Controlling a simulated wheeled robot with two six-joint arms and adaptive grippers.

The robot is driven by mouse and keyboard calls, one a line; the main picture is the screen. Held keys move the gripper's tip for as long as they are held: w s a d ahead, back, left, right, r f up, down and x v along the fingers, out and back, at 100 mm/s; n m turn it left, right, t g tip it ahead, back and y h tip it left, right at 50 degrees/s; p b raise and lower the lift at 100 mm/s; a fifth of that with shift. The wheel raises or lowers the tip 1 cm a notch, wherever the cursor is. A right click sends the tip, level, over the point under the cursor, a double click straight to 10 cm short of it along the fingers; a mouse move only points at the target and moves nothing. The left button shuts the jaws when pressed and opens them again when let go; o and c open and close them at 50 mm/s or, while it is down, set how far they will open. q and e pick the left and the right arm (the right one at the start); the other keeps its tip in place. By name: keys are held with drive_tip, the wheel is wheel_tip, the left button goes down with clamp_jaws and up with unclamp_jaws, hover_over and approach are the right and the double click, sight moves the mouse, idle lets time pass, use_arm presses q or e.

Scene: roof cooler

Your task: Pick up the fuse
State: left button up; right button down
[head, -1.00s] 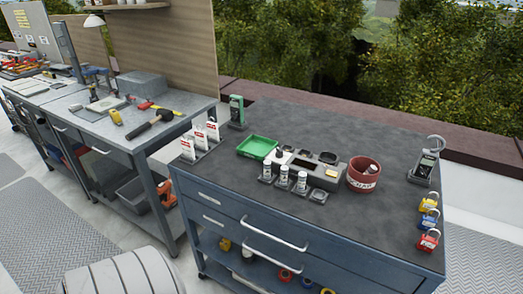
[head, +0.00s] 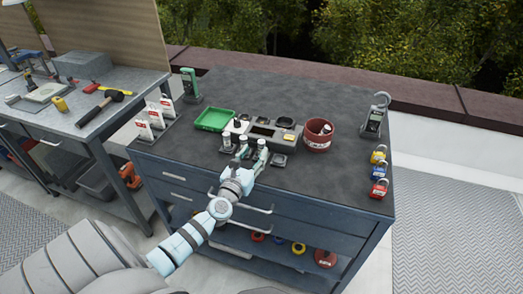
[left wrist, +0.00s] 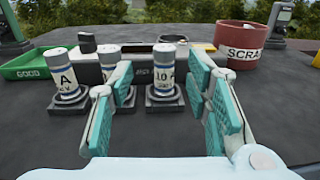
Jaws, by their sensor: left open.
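Several white-and-grey cylindrical fuses stand upright in small dark holders near the front of the blue bench. In the left wrist view they are a left fuse (left wrist: 66,76), a middle fuse (left wrist: 109,62) partly hidden by a finger, and a right fuse (left wrist: 163,70) marked "10". The left fuse also shows in the head view (head: 227,141). My left gripper (head: 251,152) is open and empty, reaching in low from the front. In the left wrist view its fingers (left wrist: 161,82) frame the right fuse, which stands ahead between them. My right gripper is out of view.
Behind the fuses is a grey tester block (head: 275,132). A green tray (head: 214,120) marked "GOOD" is left, and a red scrap bin (head: 318,134) is right. Padlocks (head: 378,172) and a meter (head: 373,122) stand farther right.

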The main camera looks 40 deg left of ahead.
sight(260, 147)
use_arm(q)
drive_tip(key=x, duration=0.3)
drive_tip(key=b+x, duration=0.1)
drive_tip(key=x, duration=0.1)
drive_tip(key=shift+w+d, duration=0.15)
drive_tip(key=shift+w, duration=0.3)
drive_tip(key=shift+s, duration=0.1)
clamp_jaws()
drive_tip(key=shift+r, duration=0.1)
